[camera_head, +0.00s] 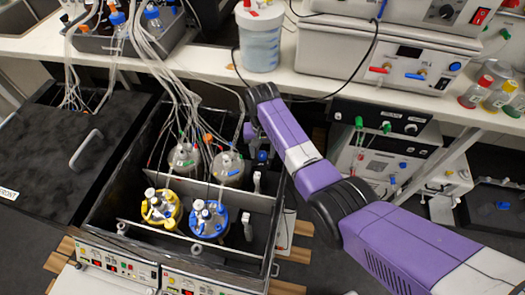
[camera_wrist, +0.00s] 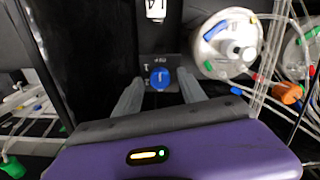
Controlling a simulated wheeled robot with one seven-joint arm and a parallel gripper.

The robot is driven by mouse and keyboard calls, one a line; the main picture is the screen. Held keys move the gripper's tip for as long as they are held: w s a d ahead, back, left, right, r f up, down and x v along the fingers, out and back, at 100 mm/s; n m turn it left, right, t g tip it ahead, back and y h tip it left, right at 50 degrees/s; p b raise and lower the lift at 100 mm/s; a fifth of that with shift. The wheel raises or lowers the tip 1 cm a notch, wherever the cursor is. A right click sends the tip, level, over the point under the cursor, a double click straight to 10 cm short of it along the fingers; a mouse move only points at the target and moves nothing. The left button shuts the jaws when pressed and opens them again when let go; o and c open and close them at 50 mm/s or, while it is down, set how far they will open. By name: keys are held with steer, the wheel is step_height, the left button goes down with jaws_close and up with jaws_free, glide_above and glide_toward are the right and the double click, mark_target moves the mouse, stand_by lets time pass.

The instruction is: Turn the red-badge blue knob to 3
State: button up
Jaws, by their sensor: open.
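A round blue knob (camera_wrist: 159,78) with a pale pointer line sits on a dark panel in the wrist view. Small markings surround it, too small to read surely, and I cannot make out a red badge. My gripper (camera_wrist: 161,86) is open, with one grey finger at each side of the knob. The fingers look apart from the knob, but I cannot tell the depth gap. In the head view my arm reaches to the back right corner of the open shaker box (camera_head: 262,205), where a small blue spot shows; the fingertips are hidden there.
A steel-lidded vessel (camera_wrist: 228,45) with tubing is close to the right finger. In the head view, yellow-ringed (camera_head: 160,208) and blue-ringed (camera_head: 208,218) vessels stand in the box. A white tub (camera_head: 260,45) stands on the shelf behind.

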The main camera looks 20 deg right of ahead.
jaws_close()
